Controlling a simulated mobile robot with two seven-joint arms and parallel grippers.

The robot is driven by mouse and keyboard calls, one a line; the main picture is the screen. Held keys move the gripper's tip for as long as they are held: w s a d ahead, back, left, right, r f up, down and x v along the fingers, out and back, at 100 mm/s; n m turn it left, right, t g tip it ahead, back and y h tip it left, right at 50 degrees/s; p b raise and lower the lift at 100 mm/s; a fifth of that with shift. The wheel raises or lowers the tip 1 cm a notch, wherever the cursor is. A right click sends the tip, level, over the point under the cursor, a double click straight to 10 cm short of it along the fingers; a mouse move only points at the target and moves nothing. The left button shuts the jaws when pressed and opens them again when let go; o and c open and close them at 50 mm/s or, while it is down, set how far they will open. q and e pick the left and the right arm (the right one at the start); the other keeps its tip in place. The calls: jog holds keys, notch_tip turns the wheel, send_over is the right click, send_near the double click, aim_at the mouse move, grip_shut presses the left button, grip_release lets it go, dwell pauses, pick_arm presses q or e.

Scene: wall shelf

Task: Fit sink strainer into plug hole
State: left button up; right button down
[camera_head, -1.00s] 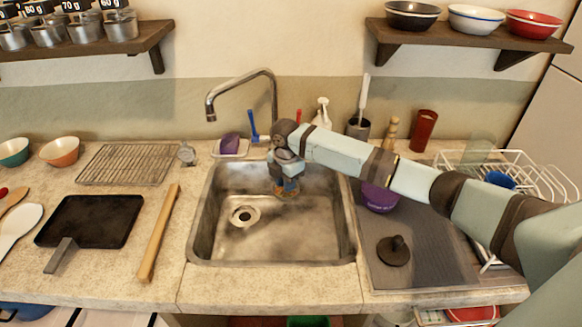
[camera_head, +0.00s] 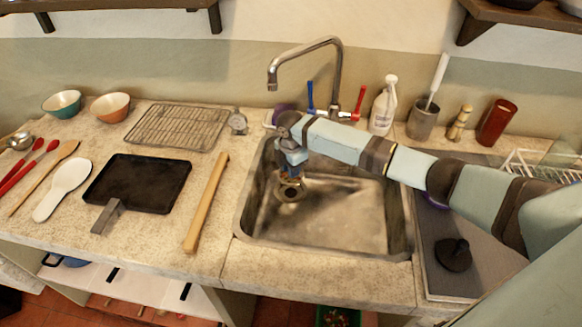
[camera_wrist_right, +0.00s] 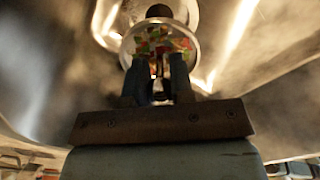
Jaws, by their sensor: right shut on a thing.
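The metal sink (camera_head: 345,225) is set in the counter, with the round plug hole (camera_head: 291,193) in its floor at the left. My right gripper (camera_head: 290,176) reaches down into the sink, just above and behind the plug hole in the head view. In the right wrist view it is shut on the strainer (camera_wrist_right: 160,42), a round cup with red, green and yellow bits in it. The plug hole (camera_wrist_right: 158,11) shows as a dark round opening beyond the strainer. I cannot tell whether the strainer touches the hole's rim. My left gripper is not in view.
The tap (camera_head: 305,62) arches behind my right wrist, with a white bottle (camera_head: 383,105) beside it. A dark plunger-like stopper (camera_head: 453,254) stands on the drainboard at right. A wooden rolling pin (camera_head: 206,203) lies left of the sink. The sink's right part is clear.

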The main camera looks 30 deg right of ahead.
jog(key=shift+p, duration=0.35)
jog(key=shift+f+b, duration=0.5)
jog(key=shift+f, duration=0.3)
jog(key=shift+f+b, duration=0.75)
jog(key=shift+f, duration=1.3)
pick_arm(q)
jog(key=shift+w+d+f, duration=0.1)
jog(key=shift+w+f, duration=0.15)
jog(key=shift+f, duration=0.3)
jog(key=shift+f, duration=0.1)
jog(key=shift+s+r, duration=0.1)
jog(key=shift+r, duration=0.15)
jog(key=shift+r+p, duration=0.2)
jog(key=shift+p, duration=0.15)
